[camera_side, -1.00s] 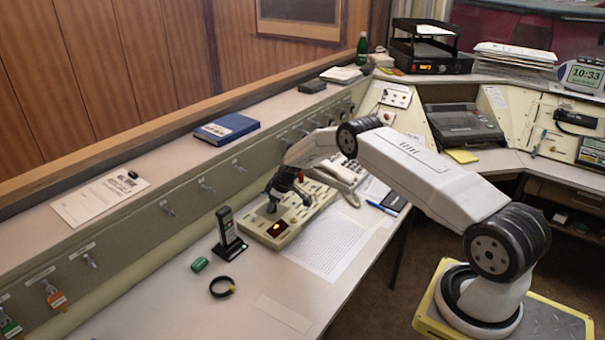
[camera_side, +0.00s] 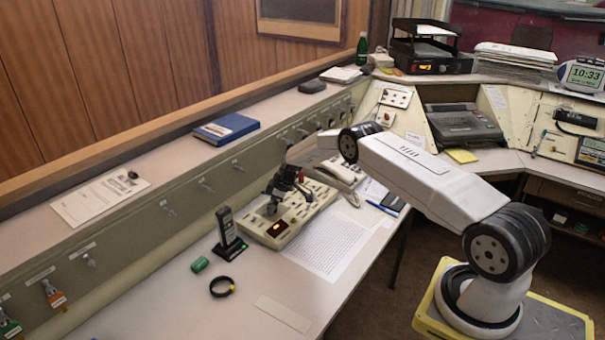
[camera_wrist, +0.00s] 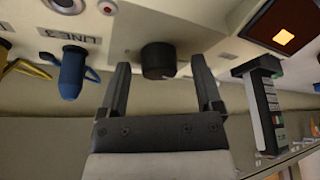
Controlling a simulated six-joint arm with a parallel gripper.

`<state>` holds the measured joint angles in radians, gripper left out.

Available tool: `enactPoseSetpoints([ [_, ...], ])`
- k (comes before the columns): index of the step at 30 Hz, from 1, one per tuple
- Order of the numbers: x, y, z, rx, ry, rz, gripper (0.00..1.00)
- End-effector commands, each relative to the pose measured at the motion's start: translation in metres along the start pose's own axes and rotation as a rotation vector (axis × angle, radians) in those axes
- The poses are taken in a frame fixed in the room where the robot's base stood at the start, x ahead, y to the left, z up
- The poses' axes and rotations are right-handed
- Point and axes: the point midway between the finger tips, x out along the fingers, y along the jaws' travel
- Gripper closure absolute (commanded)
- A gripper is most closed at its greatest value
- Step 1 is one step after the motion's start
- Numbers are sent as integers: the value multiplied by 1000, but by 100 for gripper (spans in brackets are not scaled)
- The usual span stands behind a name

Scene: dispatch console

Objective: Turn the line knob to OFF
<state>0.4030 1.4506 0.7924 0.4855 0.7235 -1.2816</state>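The black round knob (camera_wrist: 158,60) stands out from the cream console panel (camera_wrist: 125,35) in the wrist view. My gripper (camera_wrist: 160,70) is open. Its two dark fingers are on either side of the knob, with a visible gap left and right, so it does not grip it. A "LINE 3" label is on the panel to the left; I cannot see OFF markings or a pointer on the knob.
A blue plug (camera_wrist: 72,72) and yellow plug (camera_wrist: 25,70) are at the left. A black ring (camera_side: 221,287) and green item (camera_side: 200,264) lie nearby.

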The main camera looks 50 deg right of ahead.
Motion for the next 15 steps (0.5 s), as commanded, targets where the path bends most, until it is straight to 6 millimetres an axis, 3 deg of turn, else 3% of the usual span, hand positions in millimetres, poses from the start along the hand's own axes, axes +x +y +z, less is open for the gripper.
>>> enactPoseSetpoints([
  [15, -6, 1, -2, 1, 3, 3, 16],
])
